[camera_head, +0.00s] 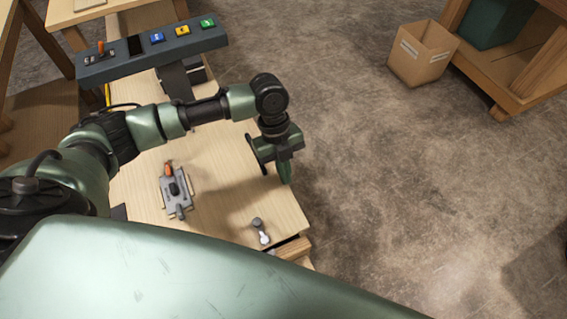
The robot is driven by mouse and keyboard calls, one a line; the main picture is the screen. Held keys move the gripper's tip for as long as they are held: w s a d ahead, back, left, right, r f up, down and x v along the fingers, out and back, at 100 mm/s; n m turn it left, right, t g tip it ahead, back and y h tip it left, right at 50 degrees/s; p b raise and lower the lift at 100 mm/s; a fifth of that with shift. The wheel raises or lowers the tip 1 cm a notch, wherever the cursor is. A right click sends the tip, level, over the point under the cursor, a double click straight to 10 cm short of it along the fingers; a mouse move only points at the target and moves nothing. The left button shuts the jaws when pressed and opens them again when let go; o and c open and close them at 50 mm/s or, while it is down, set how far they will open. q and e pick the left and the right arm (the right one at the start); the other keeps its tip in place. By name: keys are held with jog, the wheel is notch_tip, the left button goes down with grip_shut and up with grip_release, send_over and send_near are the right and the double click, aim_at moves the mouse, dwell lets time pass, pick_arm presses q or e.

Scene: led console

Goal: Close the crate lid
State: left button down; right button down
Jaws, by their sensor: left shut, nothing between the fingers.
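No crate with a lid can be made out clearly in the head view. My left gripper (285,180) points down near the right edge of the light wooden bench top (225,205). It is shut and empty, with a dark bracket beside its fingers. I cannot tell whether its tip touches the wood. My right gripper is not in view.
A dark console (155,50) with blue, yellow and green buttons stands at the back. A grey toggle fixture (176,191) and a small metal post (259,230) sit on the bench. An open cardboard box (422,55) stands on the floor beside wooden shelving (525,75).

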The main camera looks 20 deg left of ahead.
pick_arm(q)
jog(key=shift+f, duration=0.15)
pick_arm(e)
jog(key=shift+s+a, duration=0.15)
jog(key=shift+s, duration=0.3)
